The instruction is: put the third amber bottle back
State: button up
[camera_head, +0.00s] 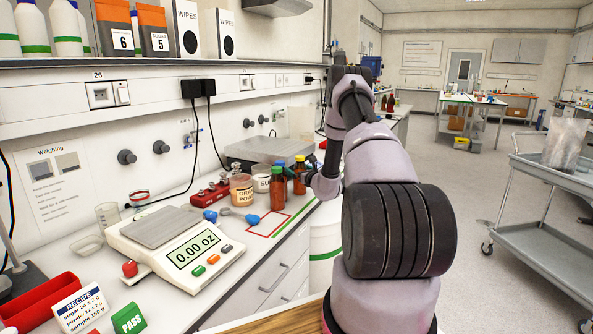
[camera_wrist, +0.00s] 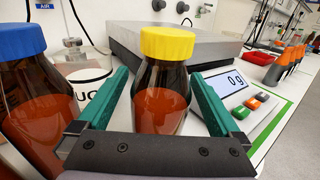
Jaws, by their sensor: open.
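Three amber bottles stand close together on the bench. My gripper (camera_wrist: 158,88) is open, with one green finger on each side of the yellow-capped bottle (camera_wrist: 162,105). Gaps show between its body and the fingers. The bottle is upright and holds reddish-brown liquid; its lower part is hidden by my gripper's palm. I cannot tell which bottle is the third one.
The orange powder jar (camera_head: 242,190) and sugar jar (camera_head: 262,179) stand left of the bottles. A large scale (camera_wrist: 185,48) is behind.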

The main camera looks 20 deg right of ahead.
jog(key=s, duration=1.1)
jog(key=s+a+r+n+g+y, duration=0.35)
jog(key=a+r+n+y, duration=0.65)
jog(key=a+r, duration=0.7)
jog(key=s+a+r+n+g+y, duration=0.2)
jog(key=s+a+r+n+g, duration=0.6)
jog(key=s+a, duration=0.2)
jog(key=s+a+r+n+g+h, duration=0.1)
jog(key=s+r+n+h, duration=0.1)
jog(key=s+n, duration=0.35)
jog(key=s+a+r+n+g+h, duration=0.2)
jog(key=s+h, duration=0.1)
jog(key=s, duration=0.6)
jog(key=s+d+r+n+t+h, duration=0.3)
jog(key=s+d+n+h, duration=0.2)
jog(key=s, duration=0.6)
jog(key=shift+d+r+t+h, duration=0.3)
jog(key=shift+d+h, duration=0.3)
jog(key=shift+d, duration=0.35)
